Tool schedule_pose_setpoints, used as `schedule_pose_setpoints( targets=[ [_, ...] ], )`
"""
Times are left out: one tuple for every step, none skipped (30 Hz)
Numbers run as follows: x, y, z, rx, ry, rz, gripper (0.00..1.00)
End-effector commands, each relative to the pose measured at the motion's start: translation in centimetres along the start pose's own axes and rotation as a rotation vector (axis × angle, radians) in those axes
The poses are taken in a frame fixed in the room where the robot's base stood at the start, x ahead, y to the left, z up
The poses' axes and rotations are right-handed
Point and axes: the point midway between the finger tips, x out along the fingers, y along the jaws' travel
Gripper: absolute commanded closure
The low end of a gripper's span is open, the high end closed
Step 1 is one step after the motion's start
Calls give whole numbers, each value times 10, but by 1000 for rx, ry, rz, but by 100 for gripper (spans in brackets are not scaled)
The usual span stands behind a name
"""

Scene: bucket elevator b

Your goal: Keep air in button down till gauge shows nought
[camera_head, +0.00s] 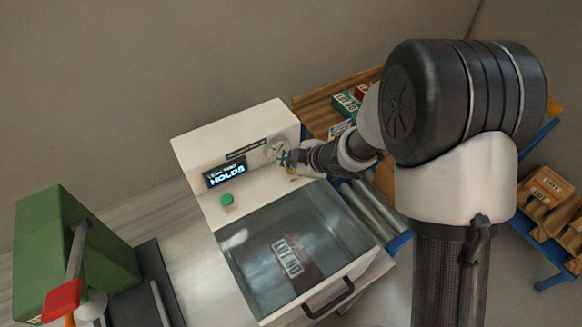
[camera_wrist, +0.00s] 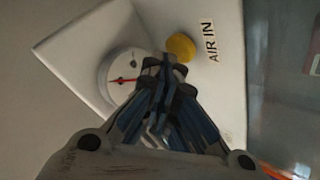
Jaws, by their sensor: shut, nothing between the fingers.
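The yellow AIR IN button (camera_wrist: 181,46) shows in the wrist view beside its black AIR IN label (camera_wrist: 211,42). The round white gauge (camera_wrist: 121,68) is left of it; its red needle lies nearly level, and its figures are too small to read. My gripper (camera_wrist: 165,70) is shut and empty, its tips just below the button in the picture. I cannot tell whether they touch it. In the head view my gripper (camera_head: 287,158) is at the machine's panel, in front of the gauge (camera_head: 275,149), with a bit of the yellow button (camera_head: 291,171) showing.
The white machine (camera_head: 190,146) has a lit display (camera_head: 226,175) apparently reading HOLDS and a green button (camera_head: 227,200). Under its clear lid (camera_head: 330,215) lies a labelled pack (camera_head: 290,258). A green machine with a red-tipped lever (camera_head: 62,300) stands left. Rollers and wooden trays are at right.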

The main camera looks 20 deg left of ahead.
Motion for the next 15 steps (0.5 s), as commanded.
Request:
schedule_pose_setpoints(
  targets=[
    [0,0,0,0,0,0,100],
    [0,0,0,0,0,0,100],
    [0,0,0,0,0,0,100],
    [0,0,0,0,0,0,100],
    [0,0,0,0,0,0,100],
    [0,0,0,0,0,0,100],
    [0,0,0,0,0,0,100],
    [1,0,0,0,0,0,100],
    [1,-1,1,0,0,0,100],
    [1,-1,1,0,0,0,100],
    [2,-1,1,0,0,0,100],
    [2,-2,2,0,0,0,100],
    [2,-2,2,0,0,0,100],
    [3,-2,2,0,0,0,100],
    [3,-2,2,0,0,0,100]
  ],
)
